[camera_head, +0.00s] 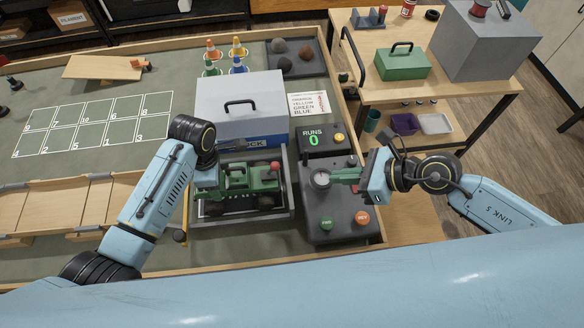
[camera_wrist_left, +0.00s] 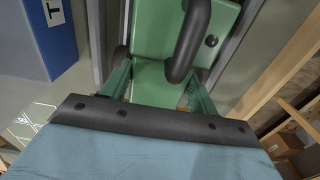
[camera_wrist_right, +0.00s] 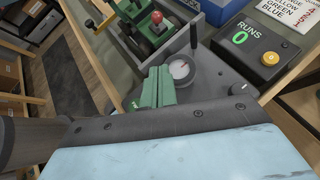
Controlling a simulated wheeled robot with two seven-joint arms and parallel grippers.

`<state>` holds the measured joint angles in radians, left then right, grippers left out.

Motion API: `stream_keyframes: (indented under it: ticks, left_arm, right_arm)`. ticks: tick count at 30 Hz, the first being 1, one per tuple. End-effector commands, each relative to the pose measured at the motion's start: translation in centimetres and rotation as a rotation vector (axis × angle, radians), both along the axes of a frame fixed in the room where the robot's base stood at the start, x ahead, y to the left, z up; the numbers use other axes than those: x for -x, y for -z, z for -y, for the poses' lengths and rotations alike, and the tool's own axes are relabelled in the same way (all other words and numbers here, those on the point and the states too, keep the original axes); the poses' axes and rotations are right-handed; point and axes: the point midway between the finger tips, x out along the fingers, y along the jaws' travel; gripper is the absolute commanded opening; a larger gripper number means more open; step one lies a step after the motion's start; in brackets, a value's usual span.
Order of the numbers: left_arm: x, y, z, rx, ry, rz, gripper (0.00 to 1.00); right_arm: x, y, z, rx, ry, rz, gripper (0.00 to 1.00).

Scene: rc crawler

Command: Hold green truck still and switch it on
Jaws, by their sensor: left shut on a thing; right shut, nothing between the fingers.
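The green truck (camera_head: 262,184) sits in a grey open-fronted tray (camera_head: 243,217), with a red knob (camera_head: 275,166) on top at its right end. My left gripper (camera_head: 217,188) is at the truck's left end. In the left wrist view its fingers (camera_wrist_left: 158,88) are on either side of the green body (camera_wrist_left: 150,45), shut on it, beside a black bar (camera_wrist_left: 190,40). My right gripper (camera_head: 328,179) is shut and empty, above the grey console, right of the truck. In the right wrist view its green fingertips (camera_wrist_right: 160,85) are together, apart from the red knob (camera_wrist_right: 157,17).
The grey console (camera_head: 320,212) has a dial (camera_head: 321,179), a green button (camera_head: 327,224) and an orange button (camera_head: 362,217). A display (camera_head: 315,139) reads RUNS 0. A blue and grey toolbox (camera_head: 240,105) stands behind the tray. A wooden ramp (camera_head: 60,208) lies left.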

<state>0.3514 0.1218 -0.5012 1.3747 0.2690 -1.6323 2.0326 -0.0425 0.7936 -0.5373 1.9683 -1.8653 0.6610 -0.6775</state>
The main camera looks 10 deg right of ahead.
Motion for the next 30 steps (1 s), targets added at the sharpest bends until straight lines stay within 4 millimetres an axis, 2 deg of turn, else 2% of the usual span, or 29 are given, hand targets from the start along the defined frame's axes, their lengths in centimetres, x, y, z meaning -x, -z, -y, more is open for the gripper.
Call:
stream_keyframes:
  ticks: [6,17,23,30]
  left_arm:
    - [0.0,0.0,0.0,0.001,0.001,0.000,0.18]
    - [0.0,0.0,0.0,0.001,0.001,0.000,0.18]
    - [0.0,0.0,0.0,0.001,0.001,0.000,0.18]
    - [0.0,-0.1,0.0,0.001,0.001,0.000,0.18]
  right_arm:
    - [0.5,-0.1,0.6,-0.024,0.041,-0.008,0.00]
    - [0.3,0.1,0.3,-0.026,0.040,-0.007,0.00]
    - [-0.8,1.5,-1.8,-0.028,0.040,-0.007,0.00]
    - [-2.8,4.3,-5.6,-0.027,0.039,-0.007,0.00]
